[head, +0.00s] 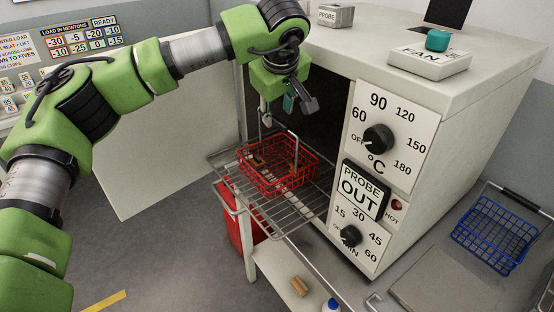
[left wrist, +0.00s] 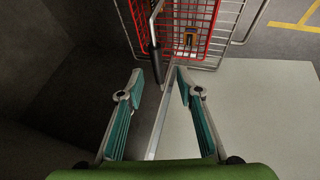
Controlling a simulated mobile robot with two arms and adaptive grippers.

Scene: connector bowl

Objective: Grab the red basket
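The red basket (head: 277,186) is a wire basket with an upright handle, standing on a wire rack (head: 290,221) that sticks out of the open oven. Small brown pieces lie in it. My left gripper (head: 287,110) is just above the basket, near the top of its handle. In the left wrist view the two fingers (left wrist: 161,78) are spread, and part of the red basket (left wrist: 195,28) shows beyond them. The dark handle grip (left wrist: 154,58) shows in the gap between the fingertips; I cannot tell whether they touch it. My right gripper is in neither view.
The oven's panel (head: 385,135) with dials stands right of the rack, and its open door (head: 150,150) is at left. A blue wire basket (head: 495,235) is at far right. Below the rack are a red container (head: 238,225) and a shelf (head: 275,275) with small items.

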